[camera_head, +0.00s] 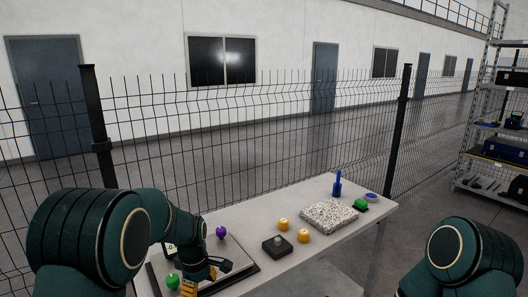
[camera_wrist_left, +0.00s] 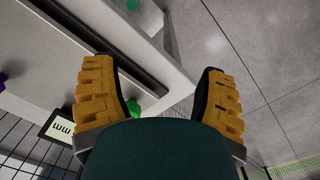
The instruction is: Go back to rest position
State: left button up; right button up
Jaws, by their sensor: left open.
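My left gripper (camera_head: 203,274) is low over the table's near left end in the head view. In the left wrist view its two ribbed orange fingers (camera_wrist_left: 154,68) are spread wide with nothing between them. A green knob (camera_head: 173,281) is left of the gripper, and a green piece shows beside the left finger in the wrist view (camera_wrist_left: 134,107). A purple knob (camera_head: 221,232) stands behind the gripper. My right arm shows at the lower right of the head view; its gripper is outside the frame.
The grey table (camera_head: 300,195) carries a speckled slab (camera_head: 329,216), a blue bottle (camera_head: 337,187), a green piece (camera_head: 361,205), two orange knobs (camera_head: 303,236) and a black box (camera_head: 277,246). A wire fence (camera_head: 255,140) stands behind; shelving (camera_head: 491,130) is at right.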

pick_arm(q)
notch_tip(320, 180, down, 11)
jog(key=s+m+b, duration=0.1)
jog(key=s+m, duration=0.2)
jog(key=s+d+f+m+t+h+b, duration=0.1)
jog(key=s+d+f+m, duration=0.2)
jog(key=s+f, duration=0.3)
jog(key=s+d+f+m+h+b, duration=0.2)
jog(key=s+f+m, duration=0.4)
jog(key=s, duration=0.5)
jog(key=shift+s+d+f+t+h, duration=0.2)
jog(key=shift+d+t+h, duration=0.15)
jog(key=shift+d, duration=0.45)
pick_arm(e)
jog(key=f, duration=0.5)
jog(key=shift+w+a+f, duration=0.15)
jog(key=shift+w+a, duration=0.05)
jog(key=shift+w, duration=0.05)
